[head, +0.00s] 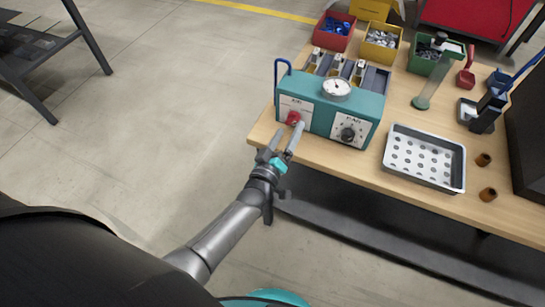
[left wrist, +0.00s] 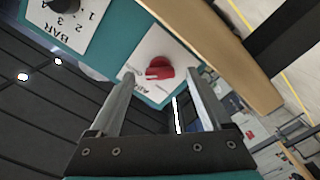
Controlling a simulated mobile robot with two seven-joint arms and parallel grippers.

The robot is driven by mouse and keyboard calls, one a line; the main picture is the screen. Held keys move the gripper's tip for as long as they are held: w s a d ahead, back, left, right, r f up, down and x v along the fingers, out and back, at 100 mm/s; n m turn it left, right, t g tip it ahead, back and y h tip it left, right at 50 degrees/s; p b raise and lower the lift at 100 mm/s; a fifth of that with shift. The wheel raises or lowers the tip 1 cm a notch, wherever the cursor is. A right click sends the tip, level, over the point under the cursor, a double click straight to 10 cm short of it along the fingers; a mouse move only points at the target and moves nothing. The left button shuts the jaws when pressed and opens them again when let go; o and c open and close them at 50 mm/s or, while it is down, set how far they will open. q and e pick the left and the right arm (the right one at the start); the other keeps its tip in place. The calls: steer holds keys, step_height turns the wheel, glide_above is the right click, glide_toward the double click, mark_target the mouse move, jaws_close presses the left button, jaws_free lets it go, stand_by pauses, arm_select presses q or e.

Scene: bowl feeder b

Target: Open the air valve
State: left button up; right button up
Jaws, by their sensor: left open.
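The air valve is a red knob (head: 293,118) on a white label at the left of the front of a teal box (head: 322,116). The red knob also shows in the left wrist view (left wrist: 159,69), straight ahead between my fingers. My left gripper (head: 284,142) is open and empty, in front of the box and just short of the knob. In the left wrist view its two fingers (left wrist: 155,88) stand apart, one on each side of the knob's line. I cannot tell whether a fingertip touches the label. My right gripper is not in view.
A blue hose (head: 276,80) rises at the box's left. A perforated metal tray (head: 425,158) lies to the right.

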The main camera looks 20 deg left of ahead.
arm_select(q)
steer(key=s+p, duration=0.2)
steer(key=s, duration=1.1)
steer(key=shift+s+a, duration=0.15)
steer(key=shift+a, duration=0.05)
steer(key=s+f+m+g, duration=0.4)
steer(key=s+f+g, duration=0.2)
steer(key=s+f, duration=0.4)
steer(key=s+a+f+m+g, duration=0.1)
steer(key=s+f+m+g, duration=0.3)
steer(key=s+f+g, duration=0.3)
steer(key=s+f, duration=0.4)
steer(key=f, duration=0.6)
steer(key=shift+a+f+m, duration=0.25)
steer(key=shift+f+m, duration=0.05)
steer(key=s+f+g, duration=0.1)
steer(key=s, duration=0.2)
steer(key=s+a+f+m+g, duration=0.1)
steer(key=s, duration=0.2)
steer(key=s+a+f+m+g, duration=0.1)
steer(key=s+g, duration=0.1)
steer(key=s, duration=0.2)
steer(key=shift+a+y, duration=0.25)
steer(key=shift+y, duration=0.05)
steer(key=shift+c, duration=0.4)
